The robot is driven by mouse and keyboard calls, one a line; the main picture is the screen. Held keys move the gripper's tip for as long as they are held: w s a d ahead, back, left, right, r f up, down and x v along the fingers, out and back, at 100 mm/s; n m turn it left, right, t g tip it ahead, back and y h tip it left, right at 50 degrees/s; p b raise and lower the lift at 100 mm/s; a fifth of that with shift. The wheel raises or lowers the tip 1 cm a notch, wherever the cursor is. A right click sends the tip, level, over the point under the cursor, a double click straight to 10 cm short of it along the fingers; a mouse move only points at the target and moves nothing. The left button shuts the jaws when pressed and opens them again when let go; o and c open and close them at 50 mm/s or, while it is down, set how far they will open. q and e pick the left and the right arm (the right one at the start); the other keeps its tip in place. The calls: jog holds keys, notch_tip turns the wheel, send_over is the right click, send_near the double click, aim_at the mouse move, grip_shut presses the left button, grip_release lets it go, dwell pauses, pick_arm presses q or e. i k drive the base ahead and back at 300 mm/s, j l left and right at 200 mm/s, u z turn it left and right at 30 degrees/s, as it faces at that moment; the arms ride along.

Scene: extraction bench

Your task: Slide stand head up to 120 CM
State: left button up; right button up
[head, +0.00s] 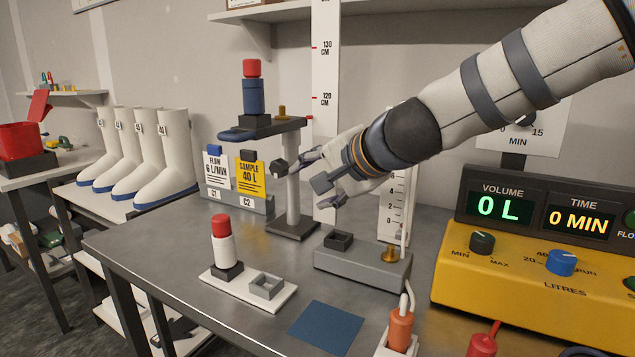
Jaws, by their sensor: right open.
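The stand has a grey upright post (293,185) on a dark square base (292,229). Its dark stand head (262,128) is near the top of the post and carries a blue cylinder with a red cap (253,90) and a small brass knob (281,112). The white height scale (325,70) behind is marked 130 CM and 120 CM; in the picture the head appears below the 120 mark. My right gripper (306,182) is open and empty, below the head, with its fingers near the post. I cannot tell if they touch it. My left gripper is not in view.
A white tray (228,286) with a red-capped white cylinder stands in front. A grey block (360,268) with a brass knob and small ruler is right of the base. A yellow console (520,277) fills the right. Flow and sample cards (215,173) stand left; white boots (155,155) farther left.

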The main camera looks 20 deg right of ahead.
aim_at(249, 128)
jog(key=k+j, duration=0.3)
jog(key=k, duration=0.15)
jog(key=k+j, duration=0.3)
jog(key=k, duration=0.15)
